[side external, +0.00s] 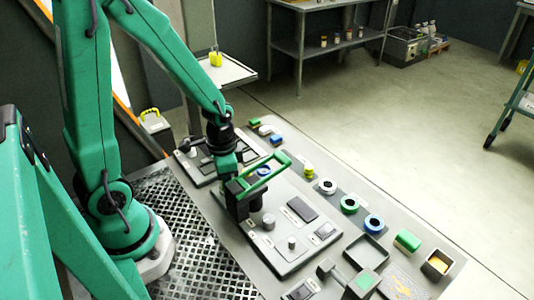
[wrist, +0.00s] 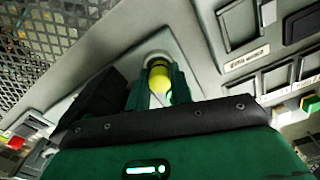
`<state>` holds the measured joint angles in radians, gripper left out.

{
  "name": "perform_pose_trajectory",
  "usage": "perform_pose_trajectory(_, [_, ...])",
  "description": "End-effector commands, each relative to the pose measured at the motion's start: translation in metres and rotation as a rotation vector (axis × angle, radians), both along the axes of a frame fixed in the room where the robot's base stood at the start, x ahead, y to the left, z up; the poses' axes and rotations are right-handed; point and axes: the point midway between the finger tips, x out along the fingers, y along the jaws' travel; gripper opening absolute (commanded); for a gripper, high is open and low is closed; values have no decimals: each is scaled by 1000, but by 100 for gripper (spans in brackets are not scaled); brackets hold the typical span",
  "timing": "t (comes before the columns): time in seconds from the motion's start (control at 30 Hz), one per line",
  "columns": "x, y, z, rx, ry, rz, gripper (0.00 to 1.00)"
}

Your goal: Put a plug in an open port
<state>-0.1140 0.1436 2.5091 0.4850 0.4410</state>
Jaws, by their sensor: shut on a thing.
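A yellow-green plug (wrist: 158,80) sits between the two fingers of my gripper (wrist: 160,88) in the wrist view, and the gripper is shut on it. In the side view my gripper (side external: 238,212) is low over the left part of the grey panel (side external: 285,265), and the held plug is hidden there.
White (side external: 327,186), green (side external: 349,204) and blue (side external: 373,223) rings line the table's right side. A shallow tray (side external: 366,249), a green block (side external: 407,240) and an open box (side external: 438,263) stand nearer. Short grey cylinders (side external: 268,221) rise from the panel beside my gripper.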

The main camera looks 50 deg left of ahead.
Motion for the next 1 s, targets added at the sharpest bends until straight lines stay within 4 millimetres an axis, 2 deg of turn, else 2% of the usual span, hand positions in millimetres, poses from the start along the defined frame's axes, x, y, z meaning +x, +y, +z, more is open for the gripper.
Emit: perform_pose_trajectory(1.0, [-6,0,-9,-1,10,0,0])
